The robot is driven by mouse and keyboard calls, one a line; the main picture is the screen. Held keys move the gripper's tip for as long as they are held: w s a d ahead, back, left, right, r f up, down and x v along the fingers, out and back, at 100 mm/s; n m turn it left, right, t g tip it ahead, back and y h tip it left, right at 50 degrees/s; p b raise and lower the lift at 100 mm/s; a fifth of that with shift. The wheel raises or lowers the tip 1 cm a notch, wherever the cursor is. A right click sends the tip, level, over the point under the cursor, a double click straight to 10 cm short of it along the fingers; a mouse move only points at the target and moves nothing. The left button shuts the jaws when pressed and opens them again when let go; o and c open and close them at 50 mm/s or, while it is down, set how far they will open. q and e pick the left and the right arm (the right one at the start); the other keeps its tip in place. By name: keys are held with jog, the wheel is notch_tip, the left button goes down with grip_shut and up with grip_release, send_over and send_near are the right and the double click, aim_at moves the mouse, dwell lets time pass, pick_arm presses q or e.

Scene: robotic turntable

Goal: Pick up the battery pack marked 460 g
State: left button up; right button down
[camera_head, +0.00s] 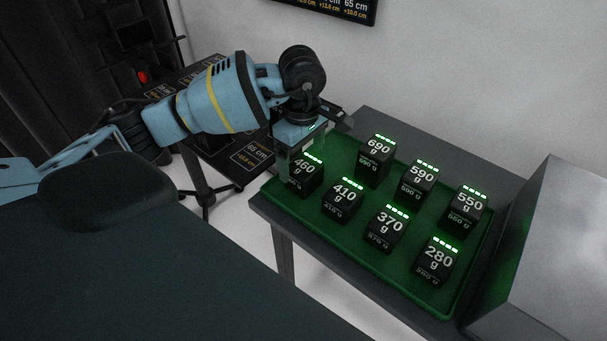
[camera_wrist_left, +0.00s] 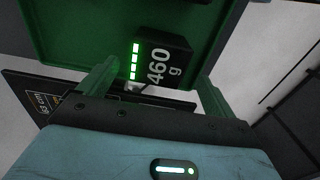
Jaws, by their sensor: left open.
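The black battery pack marked 460 g (camera_head: 305,172) stands at the left corner of a green tray (camera_head: 408,276) in the head view. Its top shows a row of green lights. In the left wrist view the 460 g pack (camera_wrist_left: 163,62) lies just ahead of my left gripper (camera_wrist_left: 155,82), roughly between the lines of its two fingers. My left gripper (camera_head: 296,160) is open and empty, close above and beside the pack in the head view. Whether a finger touches the pack I cannot tell. My right gripper is in neither view.
Other packs share the tray: 410 g (camera_head: 344,198), 690 g (camera_head: 376,158), 590 g (camera_head: 416,184), 370 g (camera_head: 387,230), 550 g (camera_head: 465,210) and 280 g (camera_head: 437,262). The tray rests on a grey table (camera_head: 368,115). A large grey box (camera_head: 548,250) stands to the right.

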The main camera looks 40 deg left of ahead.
aim_at(304, 166)
pick_arm(q)
jog(key=shift+w+d+f, duration=0.1)
jog(key=shift+d+f, duration=0.1)
jog(key=shift+f, duration=1.65)
jog(key=shift+c, duration=0.4)
jog(key=shift+r, duration=0.1)
jog(key=c, duration=1.3)
jog(key=shift+r, duration=0.1)
jog(key=shift+w+r, duration=0.1)
jog(key=shift+r, duration=0.2)
notch_tip(304, 166, up, 2)
jog(key=shift+r, duration=0.25)
jog(key=s+d, duration=0.2)
jog(key=s, duration=0.5)
jog(key=s+d+r, duration=0.1)
jog(key=s+d, duration=0.2)
jog(key=s, duration=0.5)
jog(key=shift+d+r+b, duration=0.25)
jog(key=shift+r+b, duration=0.05)
jog(key=shift+b, duration=0.15)
